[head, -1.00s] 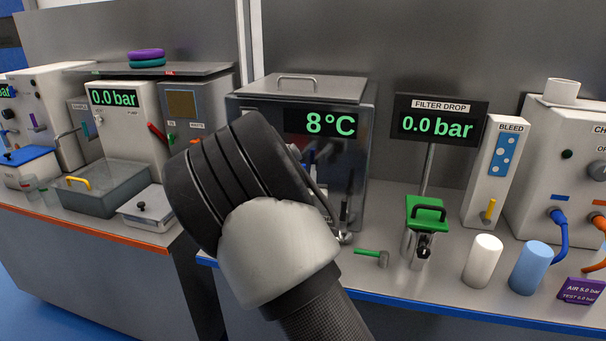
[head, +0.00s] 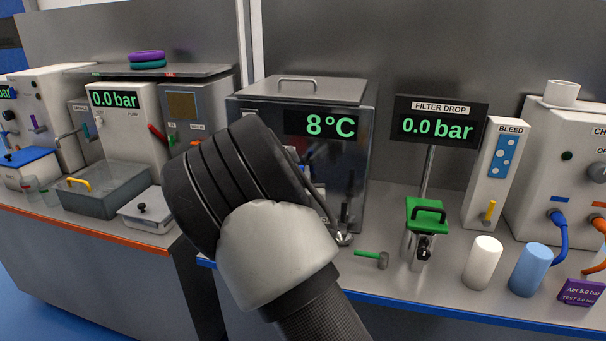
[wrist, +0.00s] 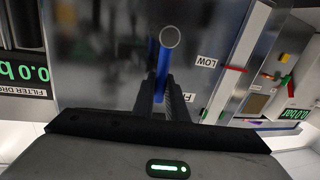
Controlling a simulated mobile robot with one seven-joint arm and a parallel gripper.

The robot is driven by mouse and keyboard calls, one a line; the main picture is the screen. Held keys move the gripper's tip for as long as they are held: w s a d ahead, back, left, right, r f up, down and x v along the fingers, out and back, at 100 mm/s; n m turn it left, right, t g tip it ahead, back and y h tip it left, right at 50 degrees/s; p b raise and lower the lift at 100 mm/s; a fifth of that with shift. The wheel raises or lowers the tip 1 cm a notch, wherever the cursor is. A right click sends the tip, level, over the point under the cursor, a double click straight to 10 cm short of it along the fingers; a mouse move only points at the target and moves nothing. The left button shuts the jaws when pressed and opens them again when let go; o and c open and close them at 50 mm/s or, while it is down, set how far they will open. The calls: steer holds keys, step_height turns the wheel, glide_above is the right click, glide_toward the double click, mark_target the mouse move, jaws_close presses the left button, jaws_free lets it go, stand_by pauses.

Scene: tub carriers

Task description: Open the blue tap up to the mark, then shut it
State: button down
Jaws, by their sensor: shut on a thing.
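In the wrist view, the blue tap (wrist: 163,62) shows as a blue bar with a round grey end at its top. My gripper (wrist: 161,92) is shut on this blue bar, with one dark finger on each side. A label reading LOW (wrist: 206,62) is to the right of the tap, and a second label, partly hidden by a finger, begins with F (wrist: 188,98). In the head view my arm covers the tap and most of the gripper. The steel cabinet (head: 357,140) behind my wrist reads 8°C.
A green-handled hammer (head: 372,258) lies on the bench right of my arm. A green-topped filter housing (head: 424,212), a white cylinder (head: 482,262) and a blue cylinder (head: 529,269) stand farther right. The filter display (head: 437,126) reads 0.0 bar.

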steer(key=shift+w+a+f+n+g+h+p, duration=0.15)
steer(key=shift+w+a+f+n+g+p, duration=0.2)
steer(key=shift+a+n+p, duration=0.8)
steer(key=shift+w+a+f+n+g+h+p, duration=0.15)
steer(key=shift+a+f+n+p, duration=0.45)
steer(key=shift+n, duration=1.05)
steer(key=shift+w+a+f+n+g+h+p, duration=0.1)
steer(key=shift+w+a+f+n+g+p, duration=0.3)
steer(key=shift+n+p, duration=0.85)
steer(key=shift+s+a+r, duration=0.1)
steer(key=shift+s+r, duration=0.05)
steer(key=shift+s, duration=0.05)
steer(key=c, duration=1.8)
jaws_free()
steer(key=shift+o, duration=0.2)
steer(key=p+v, duration=0.1)
steer(key=v, duration=1.6)
steer(key=shift+s, duration=0.25)
